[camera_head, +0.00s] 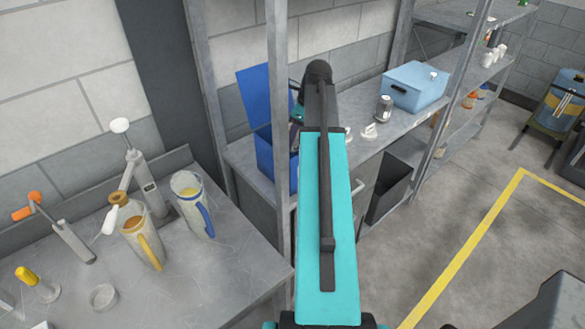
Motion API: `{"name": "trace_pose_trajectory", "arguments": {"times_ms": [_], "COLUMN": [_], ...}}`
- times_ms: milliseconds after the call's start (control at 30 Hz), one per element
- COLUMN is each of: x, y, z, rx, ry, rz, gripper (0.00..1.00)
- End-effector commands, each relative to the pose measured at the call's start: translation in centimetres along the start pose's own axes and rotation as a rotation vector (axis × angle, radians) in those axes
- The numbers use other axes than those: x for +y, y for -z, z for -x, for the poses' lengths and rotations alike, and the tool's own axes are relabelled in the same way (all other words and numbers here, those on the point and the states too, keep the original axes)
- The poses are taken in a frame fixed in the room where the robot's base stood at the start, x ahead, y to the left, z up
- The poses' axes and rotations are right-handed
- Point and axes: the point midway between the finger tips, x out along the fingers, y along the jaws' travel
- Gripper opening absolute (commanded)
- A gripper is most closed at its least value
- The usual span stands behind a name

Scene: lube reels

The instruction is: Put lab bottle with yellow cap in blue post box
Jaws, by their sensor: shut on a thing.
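The blue post box (264,158) stands on the grey bench behind the shelf post, with its blue lid (262,92) raised at the back. My teal arm reaches away from me past the right side of the box. My gripper (297,112) is at the far end of the arm, by the box's opening. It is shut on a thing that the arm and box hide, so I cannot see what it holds. A small item with a yellow cap (27,276) lies on the near left bench; I cannot tell if it is the lab bottle.
A grey can (384,108) and a light blue case (416,87) stand on the far bench. Metal shelf posts (279,70) rise near my arm.

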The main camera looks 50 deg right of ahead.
Motion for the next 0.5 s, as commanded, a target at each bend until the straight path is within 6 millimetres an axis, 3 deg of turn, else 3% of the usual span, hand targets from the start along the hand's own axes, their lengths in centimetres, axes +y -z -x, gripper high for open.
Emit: {"name": "trace_pose_trajectory", "arguments": {"times_ms": [500], "x": [0.1], "y": [1.4], "z": [-4.3], "rx": [0.000], "ry": [-0.002], "rz": [0.000], "gripper": [0.15]}}
